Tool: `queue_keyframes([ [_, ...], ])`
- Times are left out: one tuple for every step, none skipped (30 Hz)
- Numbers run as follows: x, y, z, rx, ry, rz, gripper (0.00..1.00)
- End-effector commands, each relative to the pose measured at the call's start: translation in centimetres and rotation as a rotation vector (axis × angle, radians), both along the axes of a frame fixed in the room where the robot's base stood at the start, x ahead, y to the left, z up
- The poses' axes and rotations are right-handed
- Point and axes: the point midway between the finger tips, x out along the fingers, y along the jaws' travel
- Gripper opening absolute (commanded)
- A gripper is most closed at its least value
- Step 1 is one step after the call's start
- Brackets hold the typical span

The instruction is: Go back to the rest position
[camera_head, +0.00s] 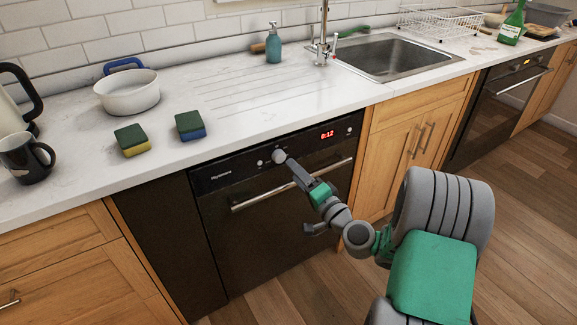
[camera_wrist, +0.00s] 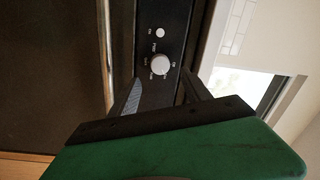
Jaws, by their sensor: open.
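My gripper (camera_head: 295,168) is in front of the black oven's control panel (camera_head: 234,168), with its fingertips close to the round silver knob (camera_head: 278,156). In the wrist view the knob (camera_wrist: 160,64) lies just beyond the space between my two spread fingers (camera_wrist: 161,90). The gripper is open and nothing shows between the fingers. From these views I cannot tell whether a fingertip touches the panel. My arm reaches in from the lower right of the head view.
The oven's bar handle (camera_head: 293,186) runs below my gripper. The worktop (camera_head: 245,107) above holds two sponges (camera_head: 190,126), a white pot (camera_head: 128,93), a black mug (camera_head: 27,157) and a soap bottle (camera_head: 273,45). The wooden floor (camera_head: 525,170) to the right is clear.

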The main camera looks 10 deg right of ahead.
Motion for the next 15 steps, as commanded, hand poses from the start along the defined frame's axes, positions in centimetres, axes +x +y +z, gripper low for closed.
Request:
queue_keyframes([
  [-0.7,-0.4,-0.12,0.001,0.002,-0.004,0.56],
  [-1.02,-0.51,-0.1,0.0,0.001,-0.003,0.56],
  [-1.35,-0.59,-0.09,0.0,0.0,-0.002,0.56],
  [-1.5,-0.6,-0.09,0.0,0.0,-0.001,0.56],
  [-1.61,-0.6,-0.09,-0.001,0.0,0.0,0.56],
  [-1.67,-0.6,-0.08,-0.001,0.0,0.0,0.56],
  [-1.68,-0.6,-0.07,-0.001,-0.001,0.0,0.56],
  [-1.67,-0.58,-0.08,-0.001,-0.001,0.001,0.56],
  [-1.65,-0.57,-0.08,-0.001,-0.001,0.001,0.56],
  [-1.65,-0.58,-0.08,-0.001,-0.001,0.001,0.56],
  [-1.64,-0.57,-0.07,-0.001,-0.001,0.001,0.56],
  [-1.64,-0.58,-0.08,-0.001,-0.001,0.001,0.56],
  [-1.64,-0.58,-0.08,-0.001,-0.001,0.001,0.56],
  [-1.63,-0.57,-0.08,-0.001,-0.001,0.001,0.56],
  [-1.63,-0.52,-0.03,-0.002,0.0,0.003,0.56],
])
